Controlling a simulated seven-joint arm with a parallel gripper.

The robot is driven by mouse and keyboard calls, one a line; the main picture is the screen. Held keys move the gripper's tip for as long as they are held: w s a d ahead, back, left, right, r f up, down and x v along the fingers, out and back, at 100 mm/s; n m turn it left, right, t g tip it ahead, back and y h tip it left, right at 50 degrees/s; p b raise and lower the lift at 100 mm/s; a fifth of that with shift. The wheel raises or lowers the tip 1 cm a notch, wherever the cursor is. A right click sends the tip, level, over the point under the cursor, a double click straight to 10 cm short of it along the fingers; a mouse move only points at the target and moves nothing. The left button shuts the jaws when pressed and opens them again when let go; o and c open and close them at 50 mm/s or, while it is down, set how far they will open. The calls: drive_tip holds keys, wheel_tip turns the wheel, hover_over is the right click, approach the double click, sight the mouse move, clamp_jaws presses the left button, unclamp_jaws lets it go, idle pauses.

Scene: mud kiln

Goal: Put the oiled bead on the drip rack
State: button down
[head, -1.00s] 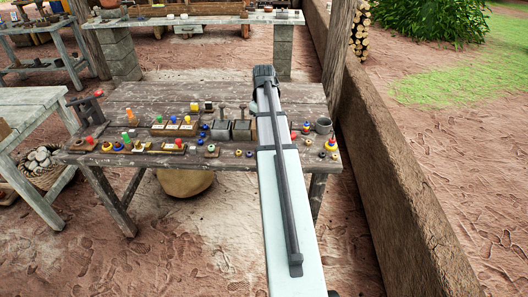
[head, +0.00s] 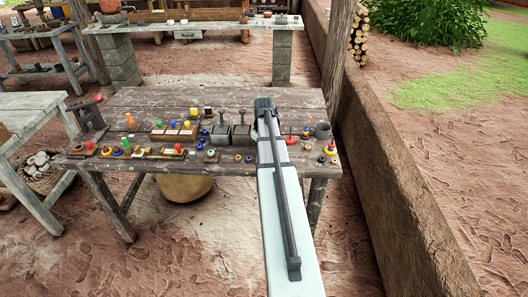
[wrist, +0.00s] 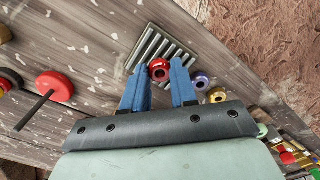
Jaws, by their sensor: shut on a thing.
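My gripper (wrist: 158,92) has blue fingers, and they are shut on a glossy red bead (wrist: 159,70) with a hole through it. The drip rack (wrist: 150,46), a row of pale metal bars, lies just beyond the fingertips in the wrist view. The bead overlaps the rack's near part in that view. I cannot tell whether it touches the bars or hangs above them. In the head view my arm hides the fingers, the bead and the rack.
A purple bead (wrist: 201,79) and a yellow bead (wrist: 217,95) lie right of the fingers. A red disc with a rod (wrist: 54,86) is at left. Two metal bins (head: 231,137) and a grey cup (head: 323,131) stand on the bench (head: 170,97).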

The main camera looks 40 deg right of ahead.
drive_tip(key=shift+f, duration=0.25)
drive_tip(key=c, duration=0.9)
unclamp_jaws()
drive_tip(key=shift+r, duration=0.1)
wheel_tip(320, 180, up, 12)
drive_tip(key=shift+r, duration=0.1)
